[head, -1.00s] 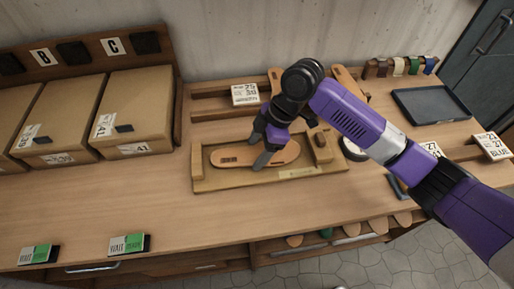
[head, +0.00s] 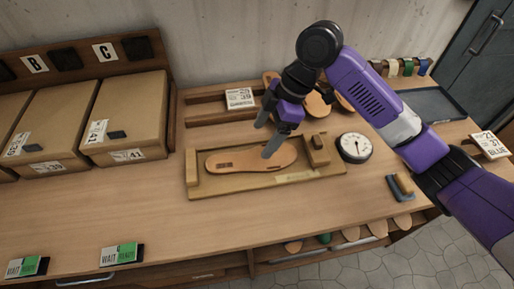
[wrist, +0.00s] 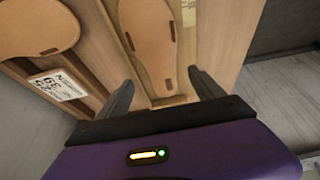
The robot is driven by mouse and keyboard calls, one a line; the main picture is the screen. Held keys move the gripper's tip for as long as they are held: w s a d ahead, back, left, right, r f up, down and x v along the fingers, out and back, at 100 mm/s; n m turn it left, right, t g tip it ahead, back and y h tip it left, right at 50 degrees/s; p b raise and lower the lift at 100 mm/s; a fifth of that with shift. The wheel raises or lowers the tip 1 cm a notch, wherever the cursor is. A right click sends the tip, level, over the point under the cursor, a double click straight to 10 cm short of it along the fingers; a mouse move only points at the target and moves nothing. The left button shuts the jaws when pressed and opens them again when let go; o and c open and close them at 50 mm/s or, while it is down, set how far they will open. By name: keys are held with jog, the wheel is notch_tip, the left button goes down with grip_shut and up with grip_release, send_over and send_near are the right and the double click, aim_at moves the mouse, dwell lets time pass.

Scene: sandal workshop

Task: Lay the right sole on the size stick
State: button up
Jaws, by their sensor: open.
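The tan sole (head: 240,160) lies flat on the wooden size stick (head: 200,189), its slotted heel toward the left end block. A wooden block stands past its toe end at the right. My gripper (head: 272,145) is open above the front half of the sole and looks clear of it. In the wrist view the sole (wrist: 148,40) shows between and beyond the two spread fingers (wrist: 160,95), with nothing held. Its toe end is cut off by that view's edge.
Behind is a rack with a size card (head: 239,98) and other soles (head: 317,107). A round dial (head: 354,147) stands right of the size stick. Cardboard boxes (head: 125,115) stand at the left. The table front between the stick and the green cards (head: 122,255) is clear.

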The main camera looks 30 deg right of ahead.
jog(key=shift+v, duration=2)
